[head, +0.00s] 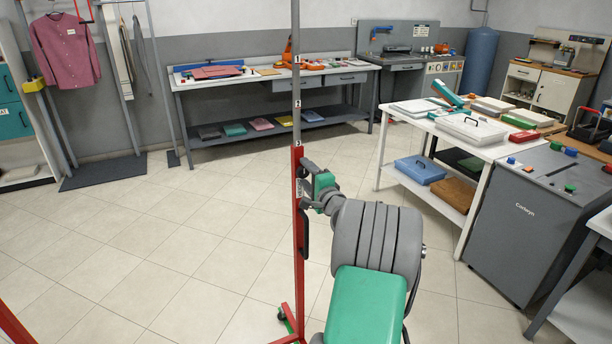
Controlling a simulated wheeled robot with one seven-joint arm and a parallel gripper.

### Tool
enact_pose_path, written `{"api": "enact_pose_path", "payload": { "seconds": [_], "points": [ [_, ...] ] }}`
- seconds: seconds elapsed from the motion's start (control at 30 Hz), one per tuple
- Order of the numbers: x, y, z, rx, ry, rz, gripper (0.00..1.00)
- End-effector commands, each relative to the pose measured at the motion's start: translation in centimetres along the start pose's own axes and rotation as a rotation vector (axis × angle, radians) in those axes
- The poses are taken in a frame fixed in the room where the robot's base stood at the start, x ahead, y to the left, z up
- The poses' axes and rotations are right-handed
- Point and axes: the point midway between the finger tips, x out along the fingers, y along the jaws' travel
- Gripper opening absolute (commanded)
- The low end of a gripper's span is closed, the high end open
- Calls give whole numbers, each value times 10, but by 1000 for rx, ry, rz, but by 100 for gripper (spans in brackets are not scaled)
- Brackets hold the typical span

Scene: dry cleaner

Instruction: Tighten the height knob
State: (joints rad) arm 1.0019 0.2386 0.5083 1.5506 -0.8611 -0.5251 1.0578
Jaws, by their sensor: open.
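A stand with a red lower post (298,250) and a grey upper pole (296,80) with number marks rises upright in front of me. The grey pole enters the red post near the middle of the view. My grey and green arm reaches up from the lower right to this joint. My gripper (309,168) is small and partly hidden, just right of the top of the red post; its jaws are open. I cannot tell whether it touches the post. The height knob cannot be made out clearly here. A dark handle (305,235) sits lower on the post.
The stand has a red wheeled base (288,338). A white table (470,150) with boxes and a grey Corwyn machine (520,220) stand at right. A long bench (270,80) is at the back, a pink shirt (65,50) hangs at left.

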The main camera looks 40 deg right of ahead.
Motion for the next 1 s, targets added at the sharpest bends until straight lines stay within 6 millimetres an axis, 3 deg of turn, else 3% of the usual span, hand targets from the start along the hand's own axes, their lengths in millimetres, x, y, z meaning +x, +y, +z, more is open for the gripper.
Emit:
{"api": "enact_pose_path", "payload": {
  "seconds": [0.13,0.3,0.47,0.87,1.0],
  "points": [
    [-15,1,-1,1,2,0,57],
    [-51,2,-2,0,5,-1,57],
    [-74,1,-1,1,3,0,57],
    [-78,0,0,0,0,0,57],
    [-78,5,4,-95,-16,20,57]
  ]
}}
